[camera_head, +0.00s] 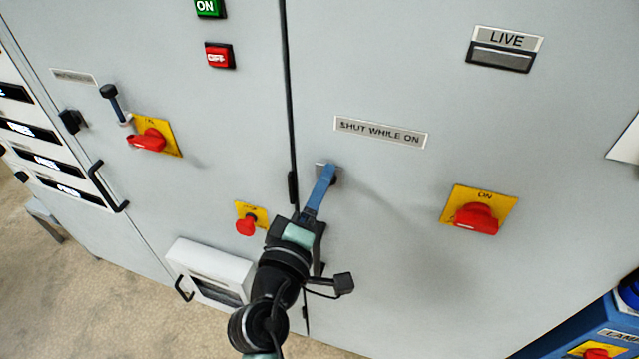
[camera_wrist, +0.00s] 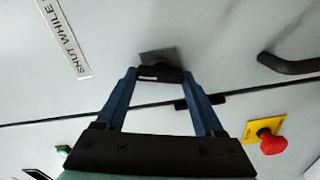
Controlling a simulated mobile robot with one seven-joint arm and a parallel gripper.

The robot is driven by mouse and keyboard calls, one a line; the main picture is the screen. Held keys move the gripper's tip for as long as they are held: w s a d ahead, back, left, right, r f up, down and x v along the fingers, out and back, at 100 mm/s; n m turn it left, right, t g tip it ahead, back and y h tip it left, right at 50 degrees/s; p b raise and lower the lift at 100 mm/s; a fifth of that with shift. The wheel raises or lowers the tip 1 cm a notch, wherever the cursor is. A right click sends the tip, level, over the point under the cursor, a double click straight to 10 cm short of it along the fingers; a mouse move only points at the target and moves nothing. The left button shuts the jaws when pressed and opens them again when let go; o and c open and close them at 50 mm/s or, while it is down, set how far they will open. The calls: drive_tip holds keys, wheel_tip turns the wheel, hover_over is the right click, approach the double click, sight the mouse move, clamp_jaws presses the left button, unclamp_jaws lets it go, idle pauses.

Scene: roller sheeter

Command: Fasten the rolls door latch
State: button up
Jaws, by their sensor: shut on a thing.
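The latch (camera_wrist: 158,56) is a small black handle on a dark grey plate, on the right-hand door close to the seam. My gripper (camera_wrist: 160,76) has its two blue fingers at either end of the black handle and is shut on it. In the head view my gripper (camera_head: 328,172) reaches up to the door face just below the "SHUT WHILE ON" label (camera_head: 380,132). There the fingers hide most of the latch. The door seam (camera_head: 289,110) runs just left of it, and the door face looks level with the neighbouring panel.
A red knob on a yellow plate (camera_head: 247,222) is left of my arm. A red rotary switch (camera_head: 476,218) is on the right. A white box (camera_head: 210,272) juts out at lower left. A black door handle (camera_wrist: 290,65) shows in the wrist view.

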drive_tip(key=shift+n+p, duration=0.55)
drive_tip(key=shift+n, duration=0.95)
drive_tip(key=o, duration=1.4)
drive_tip(key=b+v, duration=0.3)
drive_tip(key=v, duration=1)
